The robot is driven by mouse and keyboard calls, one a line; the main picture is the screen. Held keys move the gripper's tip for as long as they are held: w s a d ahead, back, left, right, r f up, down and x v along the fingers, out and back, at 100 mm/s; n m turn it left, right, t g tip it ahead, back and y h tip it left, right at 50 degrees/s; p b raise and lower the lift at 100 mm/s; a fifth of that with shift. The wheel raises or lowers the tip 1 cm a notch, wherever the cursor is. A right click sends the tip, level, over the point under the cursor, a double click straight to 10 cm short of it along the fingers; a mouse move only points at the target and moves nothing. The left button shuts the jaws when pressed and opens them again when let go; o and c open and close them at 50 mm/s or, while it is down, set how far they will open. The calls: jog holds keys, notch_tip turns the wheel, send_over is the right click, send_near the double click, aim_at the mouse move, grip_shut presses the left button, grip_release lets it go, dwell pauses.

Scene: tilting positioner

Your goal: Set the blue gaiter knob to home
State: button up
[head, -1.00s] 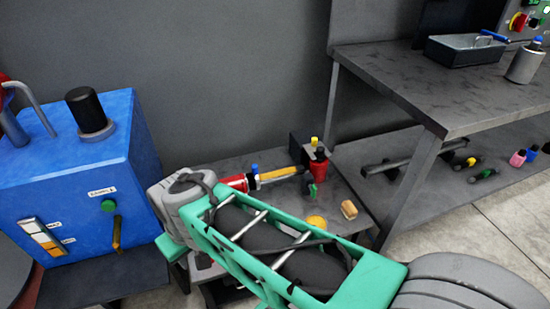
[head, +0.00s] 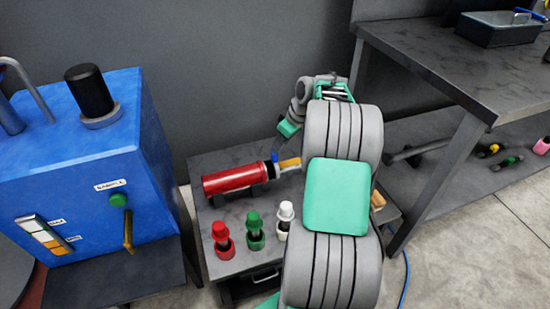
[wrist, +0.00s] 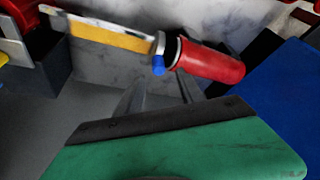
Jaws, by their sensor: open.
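A small blue knob (head: 275,157) sits on the dark collar between a red cylinder (head: 235,180) and a yellow barrel (head: 289,164) on the low table. I cannot tell whether it is the gaiter knob. In the wrist view, the blue knob (wrist: 158,65) shows on the collar, just beyond my fingertips. My gripper (wrist: 160,88) is open, its two grey fingers apart and empty, pointing at the collar. My arm hides the table's right part.
A blue cabinet (head: 80,160) with a black cap and a green button stands at the left. A taller grey bench (head: 440,60) with a tray (head: 495,30) is at the right. The wall is close behind the low table (head: 200,160).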

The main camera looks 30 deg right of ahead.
aim_at(275, 160)
jog(key=b+x, duration=0.2)
jog(key=x, duration=0.5)
jog(key=shift+w+d+f, duration=0.15)
jog(key=shift+w+f, duration=0.05)
jog(key=shift+f, duration=0.15)
grip_shut()
jog(key=shift+r, duration=0.1)
dwell(0.9)
